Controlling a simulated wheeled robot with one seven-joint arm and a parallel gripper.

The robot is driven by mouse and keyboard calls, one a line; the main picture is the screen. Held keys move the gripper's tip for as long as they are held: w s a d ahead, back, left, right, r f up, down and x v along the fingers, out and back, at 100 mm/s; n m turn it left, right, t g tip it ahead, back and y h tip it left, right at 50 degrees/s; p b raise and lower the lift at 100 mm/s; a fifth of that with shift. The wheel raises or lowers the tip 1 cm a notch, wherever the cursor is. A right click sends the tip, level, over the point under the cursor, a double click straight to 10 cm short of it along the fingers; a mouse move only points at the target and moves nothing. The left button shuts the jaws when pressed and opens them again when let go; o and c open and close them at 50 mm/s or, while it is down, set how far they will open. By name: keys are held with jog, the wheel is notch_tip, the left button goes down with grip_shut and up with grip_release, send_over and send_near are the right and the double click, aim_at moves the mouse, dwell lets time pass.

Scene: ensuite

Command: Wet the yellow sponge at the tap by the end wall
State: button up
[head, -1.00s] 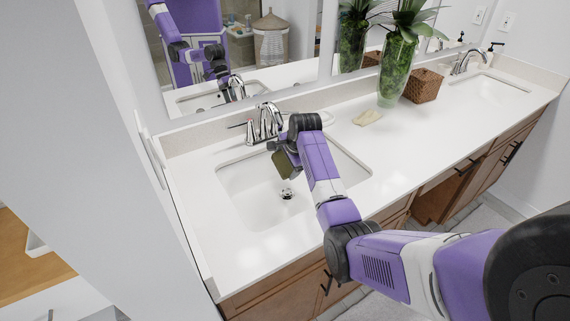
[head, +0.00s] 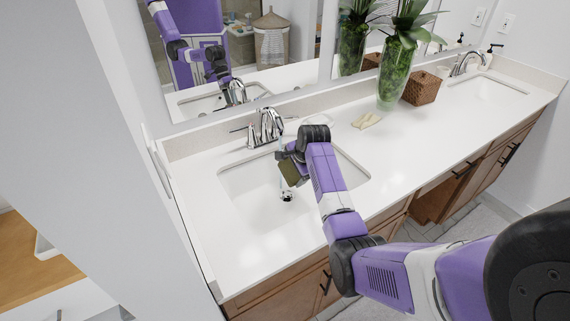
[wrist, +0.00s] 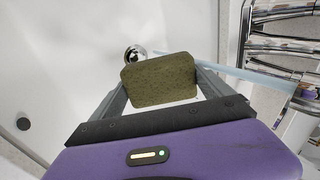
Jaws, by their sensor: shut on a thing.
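The sponge (head: 291,172), a dull olive-yellow block, is held in my gripper (head: 287,157) over the near sink basin (head: 245,200). In the wrist view the sponge (wrist: 160,80) sits between the two fingers of my gripper (wrist: 162,90), which is shut on it. The chrome tap (head: 270,124) by the end wall stands behind the basin. A thin pale-blue stream of water (wrist: 245,73) runs from the tap to near the sponge's right edge in the wrist view. I cannot tell whether it touches the sponge. The drain (wrist: 135,53) lies below.
A pale yellow item (head: 367,120) lies on the white counter (head: 410,135) to the right. A glass vase with a plant (head: 396,70) and a wicker box (head: 422,87) stand beyond it. A second tap (head: 465,63) is far right. The end wall (head: 110,130) is on the left.

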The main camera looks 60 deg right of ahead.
aim_at(297, 179)
jog(key=shift+s+a+r+p, duration=0.1)
jog(key=shift+s+a+p, duration=0.6)
jog(key=shift+s+p, duration=0.2)
jog(key=shift+s+a+p, duration=0.65)
jog(key=shift+s+p, duration=0.15)
jog(key=shift+p, duration=0.1)
jog(key=shift+s+a, duration=0.2)
jog(key=shift+s, duration=0.1)
jog(key=s+a+r+p, duration=0.1)
jog(key=s+a+r, duration=0.2)
jog(key=s, duration=0.1)
jog(key=shift+r+p, duration=0.4)
dwell(0.8)
